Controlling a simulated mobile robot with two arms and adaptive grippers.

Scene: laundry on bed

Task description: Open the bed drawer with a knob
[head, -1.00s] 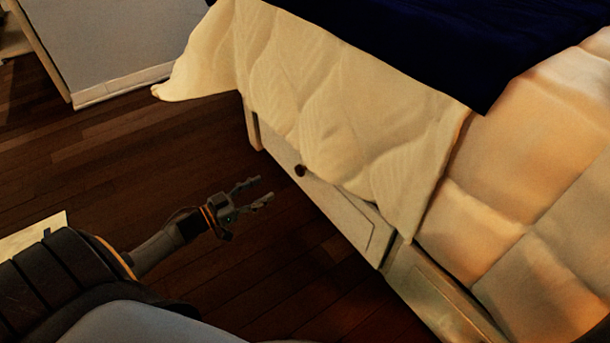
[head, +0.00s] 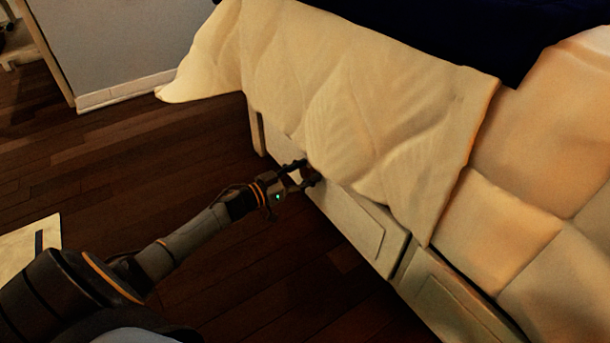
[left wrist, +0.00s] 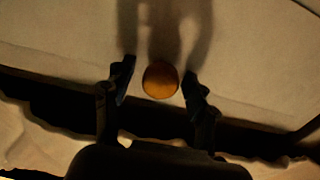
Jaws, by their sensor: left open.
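The bed drawer (head: 350,222) is a pale panel low on the bed's side, with its upper part covered by the hanging quilt. My left gripper (head: 309,172) is at the drawer front, just below the quilt's edge. In the left wrist view the round orange-brown knob (left wrist: 160,79) sits between the two open fingers of the left gripper (left wrist: 157,82), with a gap on each side. In the head view the knob is hidden by the gripper. My right gripper is not in view.
The cream quilt (head: 330,100) hangs over the drawer's top edge, close above my left gripper. A second drawer panel (head: 450,300) lies to the right. Dark wooden floor (head: 140,150) is clear in front of the bed.

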